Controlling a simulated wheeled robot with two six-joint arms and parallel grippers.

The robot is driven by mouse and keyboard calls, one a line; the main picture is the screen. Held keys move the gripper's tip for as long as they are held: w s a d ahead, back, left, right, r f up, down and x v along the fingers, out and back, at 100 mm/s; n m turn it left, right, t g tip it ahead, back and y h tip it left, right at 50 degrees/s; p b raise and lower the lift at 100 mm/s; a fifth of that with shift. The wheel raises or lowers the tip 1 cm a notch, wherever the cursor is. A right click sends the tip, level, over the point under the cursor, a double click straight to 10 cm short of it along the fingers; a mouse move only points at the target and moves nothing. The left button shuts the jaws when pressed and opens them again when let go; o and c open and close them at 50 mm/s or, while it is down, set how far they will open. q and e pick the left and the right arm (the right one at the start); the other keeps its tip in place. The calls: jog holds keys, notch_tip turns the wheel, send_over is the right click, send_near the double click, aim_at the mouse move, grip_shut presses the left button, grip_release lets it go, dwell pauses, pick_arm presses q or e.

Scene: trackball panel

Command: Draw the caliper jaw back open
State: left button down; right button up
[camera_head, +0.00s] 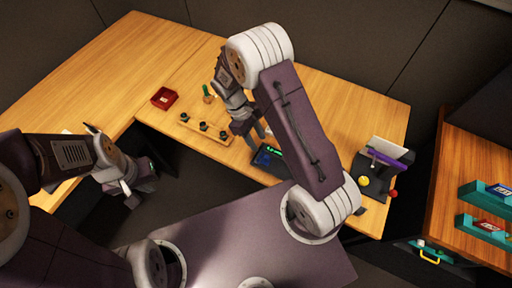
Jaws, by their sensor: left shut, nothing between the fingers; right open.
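No caliper can be made out clearly in the head view. A dark device (264,161) with small green and blue parts lies near the table's front edge, partly hidden by my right arm; I cannot tell whether it is the caliper. My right gripper (256,138) is open and points down just above and to the left of this device. I cannot tell whether they touch. My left gripper (130,196) is shut and empty, low at the left, off the table's front edge.
A wooden board (207,127) with several black knobs, a red tray (164,98) and a green-handled tool (207,93) are left of my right gripper. A dark panel (380,170) with a yellow ball (364,181) stands at right. Teal trays (470,195) are on the far-right table.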

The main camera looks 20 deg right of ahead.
aim_at(266, 157)
jog(key=p+x, duration=0.1)
jog(key=x, duration=0.7)
jog(key=shift+w, duration=0.1)
jog(key=shift+s+d+f, duration=0.25)
jog(key=shift+f, duration=0.35)
jog(key=shift+a, duration=0.1)
jog(key=shift+c, duration=1.2)
grip_shut()
jog(key=shift+w+r, duration=0.1)
